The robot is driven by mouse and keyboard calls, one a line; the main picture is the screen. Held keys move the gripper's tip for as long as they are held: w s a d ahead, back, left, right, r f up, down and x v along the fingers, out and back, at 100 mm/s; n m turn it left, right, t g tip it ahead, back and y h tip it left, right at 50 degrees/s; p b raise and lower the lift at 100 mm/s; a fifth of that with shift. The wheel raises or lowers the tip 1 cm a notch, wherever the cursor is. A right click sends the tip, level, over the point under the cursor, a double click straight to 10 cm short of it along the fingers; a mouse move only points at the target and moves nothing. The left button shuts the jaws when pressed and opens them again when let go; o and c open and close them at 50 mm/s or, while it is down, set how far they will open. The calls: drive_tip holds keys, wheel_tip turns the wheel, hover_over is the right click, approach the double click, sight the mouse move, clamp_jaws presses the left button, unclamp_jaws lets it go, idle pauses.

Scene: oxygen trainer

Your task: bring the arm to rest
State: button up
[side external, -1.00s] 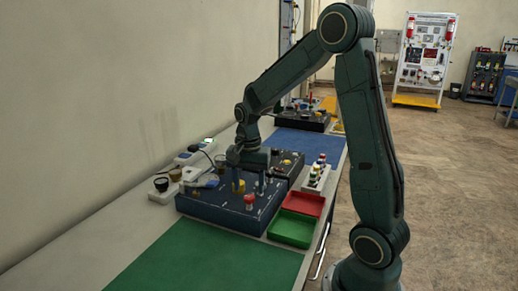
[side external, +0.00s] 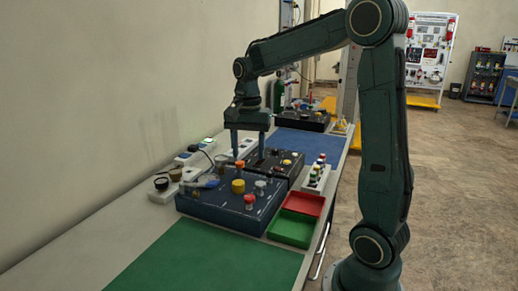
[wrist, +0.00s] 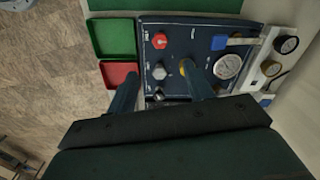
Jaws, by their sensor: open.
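My gripper (side external: 248,155) is open and empty, pointing down above the far part of the dark blue trainer panel (side external: 206,208) in the side view. Its two fingers stand apart, and nothing is between them. In the wrist view, the fingers (wrist: 162,90) reach over the panel (wrist: 190,40). A yellow knob (side external: 238,187) and a red knob (side external: 250,202) stand on the panel. The red knob (wrist: 160,41), a grey knob (wrist: 158,72) and a round gauge (wrist: 228,66) show in the wrist view. The yellow knob is partly hidden by a finger there.
A green tray (side external: 289,231) and a red tray (side external: 303,203) sit right of the panel. A rack of small coloured-top parts (side external: 316,178) stands behind them. A white power strip (side external: 190,158) lies along the wall side. The green mat (side external: 200,262) in front is bare.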

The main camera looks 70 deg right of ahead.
drive_tip(key=s+a+r+n+t, duration=0.2)
drive_tip(key=s+a+n+t, duration=0.3)
drive_tip(key=s+a+n, duration=1)
drive_tip(key=shift+s+r+t, duration=0.3)
drive_tip(key=shift+s, duration=0.15)
idle(0.6)
